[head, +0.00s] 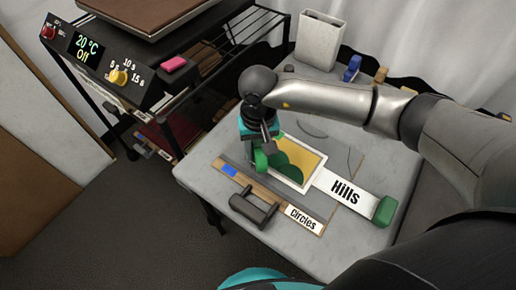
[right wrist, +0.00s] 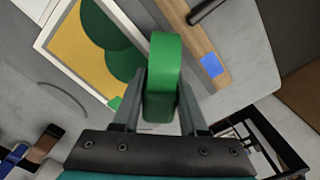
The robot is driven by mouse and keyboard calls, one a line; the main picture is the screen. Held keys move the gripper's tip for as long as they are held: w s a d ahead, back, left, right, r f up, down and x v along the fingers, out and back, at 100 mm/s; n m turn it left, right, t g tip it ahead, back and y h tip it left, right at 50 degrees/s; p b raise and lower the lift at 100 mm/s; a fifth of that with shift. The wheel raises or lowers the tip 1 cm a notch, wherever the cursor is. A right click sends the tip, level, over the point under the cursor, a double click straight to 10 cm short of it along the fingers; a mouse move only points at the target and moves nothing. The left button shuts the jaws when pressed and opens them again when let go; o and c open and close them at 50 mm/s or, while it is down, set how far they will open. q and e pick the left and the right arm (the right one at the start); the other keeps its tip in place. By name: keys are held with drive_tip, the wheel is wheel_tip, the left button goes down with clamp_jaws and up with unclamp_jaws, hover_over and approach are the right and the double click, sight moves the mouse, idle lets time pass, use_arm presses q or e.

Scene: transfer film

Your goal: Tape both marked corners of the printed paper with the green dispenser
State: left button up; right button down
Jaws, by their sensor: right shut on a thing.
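The green dispenser (head: 261,160) is in my right gripper (head: 266,150), at the left edge of the printed paper. In the right wrist view, the dispenser (right wrist: 163,62) stands between the two fingers of the gripper (right wrist: 160,108). The printed paper (head: 301,186) has a white border around a yellow field with green round shapes. It also shows in the right wrist view (right wrist: 47,42). A small green patch (right wrist: 115,103) lies at one paper corner near the dispenser. Whether the dispenser touches the paper is unclear. The arm and gripper hide part of the paper's far side. My left gripper is not in view.
A "Hills" strip (head: 325,184) ends at a green block (head: 384,211). A board labelled "Circles" (head: 304,218) carries blue tape (head: 229,170) and a dark handled tool (head: 254,209). A white bin (head: 319,42) stands behind; a dark heated machine (head: 125,62) stands left.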

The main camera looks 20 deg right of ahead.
drive_tip(key=shift+w+r+p, duration=0.1)
drive_tip(key=shift+r+p, duration=1.7)
drive_tip(key=shift+r, duration=1.6)
